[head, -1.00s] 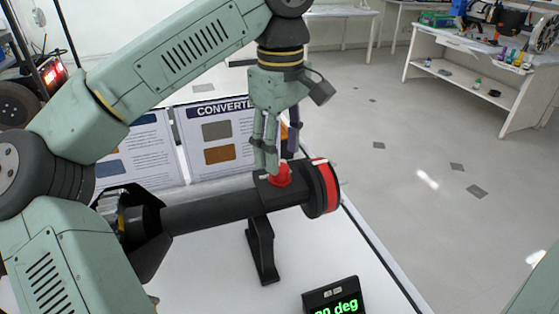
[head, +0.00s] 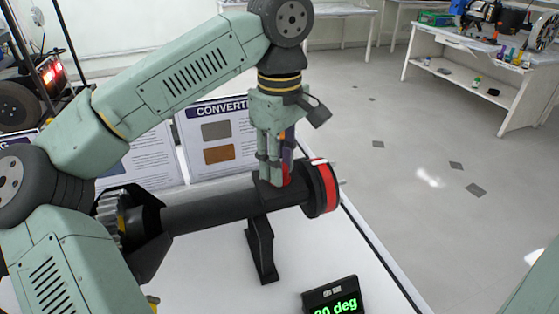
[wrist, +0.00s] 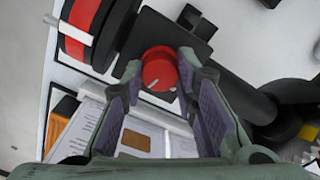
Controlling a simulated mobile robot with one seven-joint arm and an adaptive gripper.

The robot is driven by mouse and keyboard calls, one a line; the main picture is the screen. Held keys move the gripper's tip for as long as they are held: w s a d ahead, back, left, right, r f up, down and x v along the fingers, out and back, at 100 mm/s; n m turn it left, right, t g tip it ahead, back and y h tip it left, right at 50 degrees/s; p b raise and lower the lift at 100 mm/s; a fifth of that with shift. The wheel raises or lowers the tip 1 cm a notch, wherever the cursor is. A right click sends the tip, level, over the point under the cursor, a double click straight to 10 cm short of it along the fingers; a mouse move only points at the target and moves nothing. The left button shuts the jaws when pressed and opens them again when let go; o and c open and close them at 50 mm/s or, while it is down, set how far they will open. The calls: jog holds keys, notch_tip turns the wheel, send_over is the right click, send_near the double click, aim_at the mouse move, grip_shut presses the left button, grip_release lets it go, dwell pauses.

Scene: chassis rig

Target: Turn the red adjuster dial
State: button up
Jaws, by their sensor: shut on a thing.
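The red adjuster dial (wrist: 160,74) is a small round knob with a white pointer line, on top of a black block on the dark horizontal tube (head: 215,208). In the head view only a sliver of the dial (head: 286,174) shows; my fingers hide the rest. My gripper (head: 273,177) points down over the block and is shut on the dial, with one finger on each side. The wrist view shows the purple-lined fingers of my gripper (wrist: 162,66) flanking the dial.
The tube ends in a disc with a red band (head: 323,187) and stands on a black support (head: 262,250) on a white table. A small display (head: 334,298) shows green digits ending in "0 deg", partly cut off. Information boards (head: 217,140) stand behind.

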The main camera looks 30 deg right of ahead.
grip_shut()
jog(key=shift+n, duration=0.4)
jog(key=n, duration=0.3)
jog(key=n+b, duration=0.1)
jog(key=n, duration=0.2)
jog(key=shift+n, duration=0.3)
jog(key=n, duration=0.6)
jog(key=shift+n, duration=0.3)
jog(key=o, duration=0.7)
grip_release()
jog(key=shift+c, duration=0.2)
